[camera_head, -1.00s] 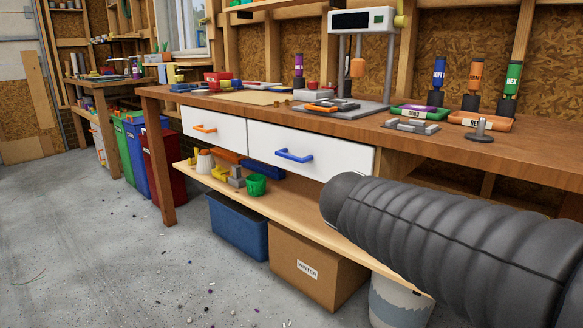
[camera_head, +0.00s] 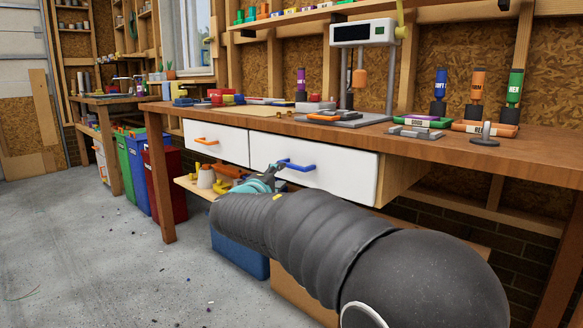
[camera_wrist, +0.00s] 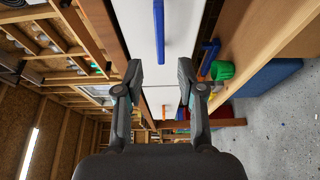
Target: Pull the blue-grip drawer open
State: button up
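The drawer with the blue grip has a white front (camera_head: 340,175) under the workbench top. Its front looks flush with the drawer beside it. The blue grip (camera_head: 297,165) is a horizontal bar on that front. My gripper (camera_head: 268,178) is just in front of it, partly hidden behind my arm. In the wrist view my gripper (camera_wrist: 160,74) is open, its two fingers apart with nothing between them. The blue grip (camera_wrist: 159,32) shows beyond the fingertips, in line with the gap.
A white drawer with an orange grip (camera_head: 207,141) is to the left. The workbench top (camera_head: 300,127) runs above, holding tools and a press. A lower shelf (camera_head: 190,185) with small parts sits below the drawers. A blue bin (camera_head: 235,250) is under it.

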aim_at(291, 167)
jog(key=p+x, duration=0.1)
jog(key=x, duration=0.8)
jog(key=shift+w+d, duration=0.15)
jog(key=shift+w, duration=0.05)
grip_shut()
